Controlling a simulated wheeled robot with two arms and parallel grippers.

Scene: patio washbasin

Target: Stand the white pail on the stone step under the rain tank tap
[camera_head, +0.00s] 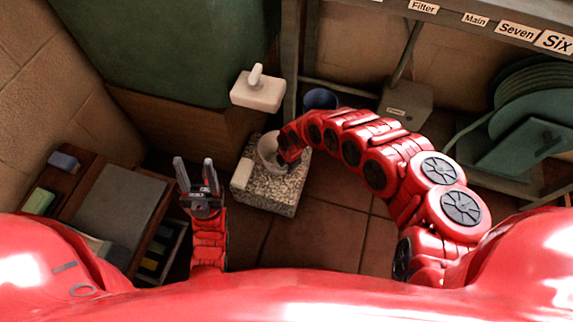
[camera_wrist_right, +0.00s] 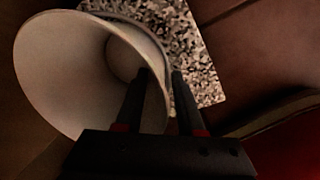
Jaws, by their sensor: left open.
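The white pail (camera_head: 268,152) is over the speckled stone step (camera_head: 264,197), below the white tap fitting (camera_head: 258,90) in front of the green rain tank (camera_head: 170,45). I cannot tell whether its base touches the stone. In the right wrist view the pail (camera_wrist_right: 60,75) shows its open mouth, with the step (camera_wrist_right: 195,60) beyond its rim. My right gripper (camera_wrist_right: 163,72) straddles the pail's near wall, one finger inside the mouth and one outside. Whether the fingers press on the wall is unclear. My left gripper (camera_head: 194,165) is open and empty, left of the step.
A blue pot (camera_head: 320,99) stands behind. A wooden unit with a grey top (camera_head: 118,205) is at left. A hose reel (camera_head: 540,95) and metal frame (camera_head: 470,30) are at right. Tiled floor (camera_head: 325,225) is clear in front.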

